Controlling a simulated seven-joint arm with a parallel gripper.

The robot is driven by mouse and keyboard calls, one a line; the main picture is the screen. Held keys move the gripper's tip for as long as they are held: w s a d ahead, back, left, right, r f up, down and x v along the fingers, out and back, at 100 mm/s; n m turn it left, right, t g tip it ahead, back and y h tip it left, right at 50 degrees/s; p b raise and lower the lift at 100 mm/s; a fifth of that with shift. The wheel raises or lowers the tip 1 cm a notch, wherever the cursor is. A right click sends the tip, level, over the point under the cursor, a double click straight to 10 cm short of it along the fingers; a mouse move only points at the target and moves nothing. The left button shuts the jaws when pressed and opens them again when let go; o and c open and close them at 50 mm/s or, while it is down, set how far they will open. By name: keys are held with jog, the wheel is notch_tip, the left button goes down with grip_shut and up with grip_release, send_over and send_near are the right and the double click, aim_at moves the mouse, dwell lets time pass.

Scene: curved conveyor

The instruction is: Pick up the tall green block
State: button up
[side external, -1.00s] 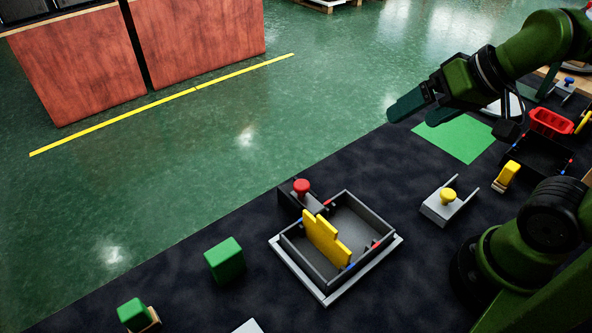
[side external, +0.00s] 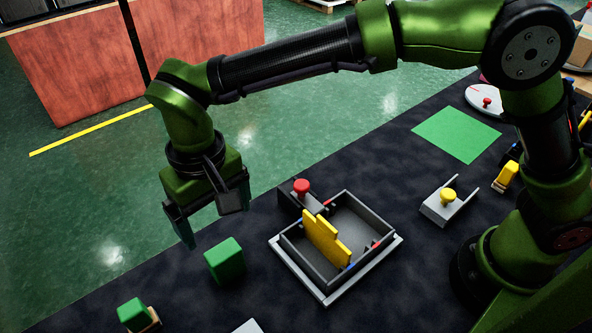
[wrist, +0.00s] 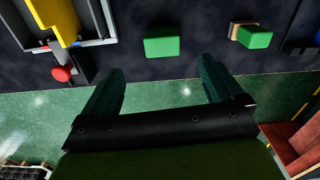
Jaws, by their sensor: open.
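A green block (side external: 225,261) stands alone on the dark table, left of the grey tray; it looks like the taller of two green blocks. It also shows in the wrist view (wrist: 162,41), beyond and roughly between the fingertips. A second green block (side external: 132,313) sits against a light wooden piece (side external: 151,319) at the lower left; it shows at the upper right in the wrist view (wrist: 256,38). My gripper (side external: 214,216) is open and empty, pointing down above and apart from the first green block. Its two dark green fingers (wrist: 162,72) are spread.
A grey tray (side external: 325,296) holding a yellow stepped piece (side external: 326,240) stands right of the green block. A red-knobbed dark piece (side external: 302,188) stands behind it. A grey holder with a yellow knob (side external: 447,202) is further right. The table around the green block is clear.

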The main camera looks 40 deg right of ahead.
aim_at(227, 264)
jog(key=shift+m, duration=0.6)
jog(key=f, duration=1.5)
jog(key=shift+w+a+f, duration=0.15)
jog(key=shift+w+a, duration=0.05)
jog(key=shift+w, duration=0.1)
jog(key=shift+c, duration=0.2)
jog(key=c, duration=1)
jog(key=shift+c, duration=0.2)
